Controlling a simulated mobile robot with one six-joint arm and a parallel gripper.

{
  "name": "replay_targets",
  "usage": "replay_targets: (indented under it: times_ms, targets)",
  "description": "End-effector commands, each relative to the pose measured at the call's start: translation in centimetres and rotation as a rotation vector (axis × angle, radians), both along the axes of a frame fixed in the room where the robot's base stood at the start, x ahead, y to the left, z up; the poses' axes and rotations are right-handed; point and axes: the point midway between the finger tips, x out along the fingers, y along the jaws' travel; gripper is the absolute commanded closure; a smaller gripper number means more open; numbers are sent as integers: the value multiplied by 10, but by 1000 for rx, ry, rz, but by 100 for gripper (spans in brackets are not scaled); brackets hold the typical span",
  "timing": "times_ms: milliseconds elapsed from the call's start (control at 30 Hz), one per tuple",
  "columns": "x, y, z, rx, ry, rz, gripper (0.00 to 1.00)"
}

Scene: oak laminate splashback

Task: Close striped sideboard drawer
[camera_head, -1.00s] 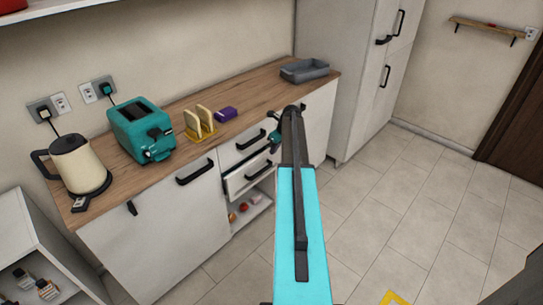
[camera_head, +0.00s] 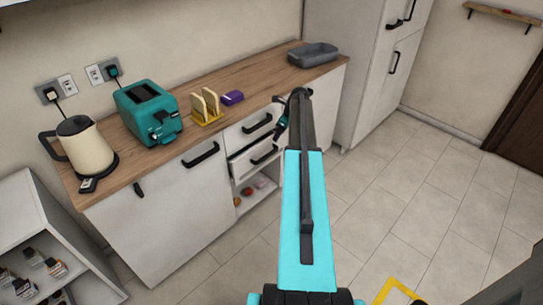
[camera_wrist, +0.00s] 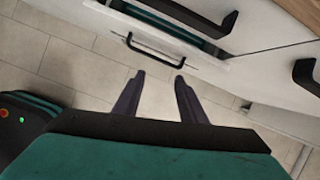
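The sideboard (camera_head: 150,225) has plain pale fronts and a wood top; I see no stripes on it. Its lower drawer (camera_head: 243,168) stands partly pulled out below a shut upper drawer (camera_head: 246,133). In the wrist view the open drawer's front (camera_wrist: 195,65) shows a black bar handle (camera_wrist: 157,54), with a dark and teal inside behind it. My gripper (camera_wrist: 159,76) has its two dark fingers apart, with nothing between them. The fingertips point at the handle and appear just short of it. In the head view my arm hides most of the gripper.
A kettle (camera_head: 84,148), teal toaster (camera_head: 148,112), toast rack (camera_head: 206,107), purple item (camera_head: 232,98) and grey tray (camera_head: 313,54) stand on top. An open shelf (camera_head: 255,190) lies below the drawer. A tall cabinet (camera_head: 345,75) stands at right; floor is free before it.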

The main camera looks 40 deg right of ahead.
Motion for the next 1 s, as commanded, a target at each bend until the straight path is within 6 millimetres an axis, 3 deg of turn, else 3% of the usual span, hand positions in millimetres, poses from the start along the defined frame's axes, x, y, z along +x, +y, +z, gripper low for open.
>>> replay_targets:
  times_ms: [600, 1000]
  targets:
    - [34, 55, 20, -89, -263, 666, 62]
    - [44, 76, 19, -203, -519, 973, 62]
